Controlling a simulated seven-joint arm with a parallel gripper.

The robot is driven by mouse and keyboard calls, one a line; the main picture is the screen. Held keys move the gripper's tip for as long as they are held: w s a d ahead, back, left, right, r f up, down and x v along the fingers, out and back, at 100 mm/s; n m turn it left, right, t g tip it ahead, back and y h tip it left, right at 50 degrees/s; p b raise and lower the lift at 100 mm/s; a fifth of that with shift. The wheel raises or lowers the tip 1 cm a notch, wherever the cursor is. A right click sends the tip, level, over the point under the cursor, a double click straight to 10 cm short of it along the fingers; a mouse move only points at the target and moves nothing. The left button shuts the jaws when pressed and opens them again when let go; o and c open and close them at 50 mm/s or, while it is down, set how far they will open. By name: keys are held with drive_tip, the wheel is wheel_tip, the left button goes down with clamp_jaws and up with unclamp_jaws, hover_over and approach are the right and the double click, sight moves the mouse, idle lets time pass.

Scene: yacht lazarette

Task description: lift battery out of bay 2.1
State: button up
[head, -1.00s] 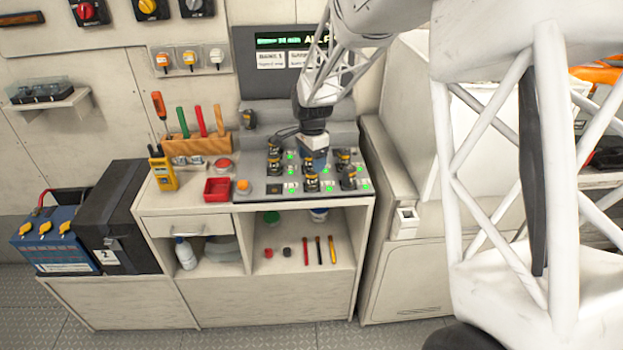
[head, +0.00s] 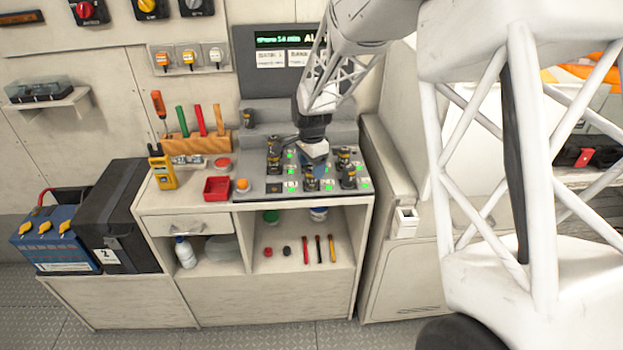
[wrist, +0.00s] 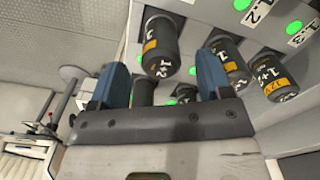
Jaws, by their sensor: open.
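The charging panel (head: 273,189) lies on the counter with several dark batteries standing in its bays, beside green lights. My gripper (head: 315,155) is over the middle of the panel and hides some bays. In the wrist view my gripper (wrist: 162,75) is open, its two blue fingers apart. One battery (wrist: 160,50) with a yellow band shows in the gap, near the fingertips; I cannot tell whether it is between them. Another battery (wrist: 228,62) is close beside the right finger. Labels 1.2 and 1.3 are readable; the 2.1 label is not.
Another battery (wrist: 270,76) stands farther right. Left of the panel are a red tray (head: 217,189), an orange button (head: 242,186) and a yellow meter (head: 162,170). A wooden tool rack (head: 195,144) is behind them. A display (head: 283,50) is above the panel.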

drive_tip(key=shift+f, duration=0.15)
drive_tip(key=shift+f, duration=2.45)
drive_tip(key=c, duration=1.1)
